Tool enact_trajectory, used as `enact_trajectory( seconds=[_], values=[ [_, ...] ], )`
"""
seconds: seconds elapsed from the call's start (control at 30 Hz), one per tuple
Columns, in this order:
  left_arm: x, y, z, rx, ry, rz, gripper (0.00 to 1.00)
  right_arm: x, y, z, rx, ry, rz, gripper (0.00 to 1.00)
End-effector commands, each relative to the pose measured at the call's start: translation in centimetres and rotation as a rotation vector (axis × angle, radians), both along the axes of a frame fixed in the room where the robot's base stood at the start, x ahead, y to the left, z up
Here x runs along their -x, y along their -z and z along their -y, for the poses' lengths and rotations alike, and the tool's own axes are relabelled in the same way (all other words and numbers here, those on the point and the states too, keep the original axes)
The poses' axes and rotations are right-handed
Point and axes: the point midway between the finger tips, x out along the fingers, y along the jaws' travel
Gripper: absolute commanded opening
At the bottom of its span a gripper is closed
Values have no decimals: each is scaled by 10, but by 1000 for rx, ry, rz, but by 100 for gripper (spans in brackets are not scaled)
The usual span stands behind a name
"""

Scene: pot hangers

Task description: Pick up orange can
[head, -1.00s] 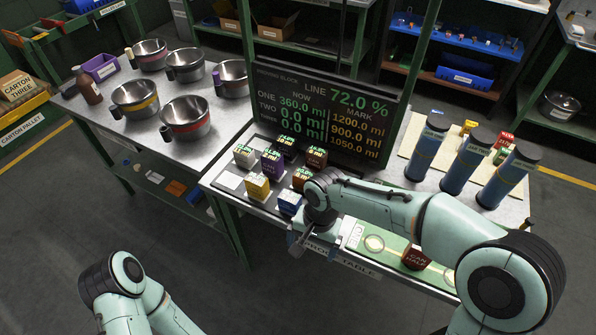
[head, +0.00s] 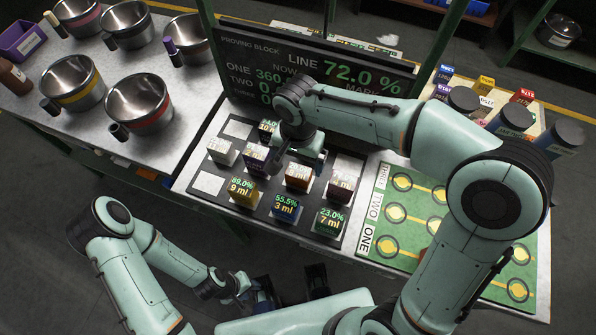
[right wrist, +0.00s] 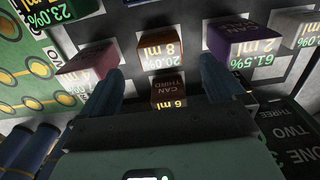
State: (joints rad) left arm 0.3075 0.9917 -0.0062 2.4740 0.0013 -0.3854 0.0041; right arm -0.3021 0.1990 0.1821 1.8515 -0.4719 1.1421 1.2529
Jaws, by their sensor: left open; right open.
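The orange can (head: 299,177) is a small orange-brown block on the dark mat, in the middle of several coloured can blocks. In the right wrist view the orange-brown block marked 8 ml (right wrist: 160,48) shows beyond the gap between my fingers. A darker brown block marked CAN THIRD (right wrist: 168,92) lies nearer, between them in the picture. My right gripper (head: 287,165) is open and empty, above the block rows near the orange can; the arm hides part of the back row. In the right wrist view it (right wrist: 165,85) straddles no held block. My left gripper (head: 258,297) is low in front, open.
A purple block (head: 255,158), a yellow block (head: 241,192), a blue block (head: 287,208) and a dark red block (head: 340,187) stand close around. The display board (head: 320,65) rises behind. A green mat (head: 385,240) lies right; steel bowls (head: 140,100) stand left.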

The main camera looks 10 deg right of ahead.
Motion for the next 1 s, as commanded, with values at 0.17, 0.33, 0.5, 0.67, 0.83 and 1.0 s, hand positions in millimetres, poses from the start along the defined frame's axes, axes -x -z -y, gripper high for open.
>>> enact_trajectory(
  seconds=[0.17,0.33,0.5,0.67,0.83,1.0],
  values=[
    [1,4,0,0,0,-1,43,0,28,0,1,1,-3,96],
    [1,5,0,0,0,-1,43,0,38,1,1,1,-2,96],
    [1,6,0,0,0,-1,43,1,63,3,1,1,-4,96],
    [2,8,0,-1,0,-1,43,0,83,2,0,0,-2,96],
    [2,8,0,0,1,-2,43,0,87,2,0,1,0,96],
    [2,8,0,0,0,-2,43,0,86,2,-1,1,1,79]
  ],
)
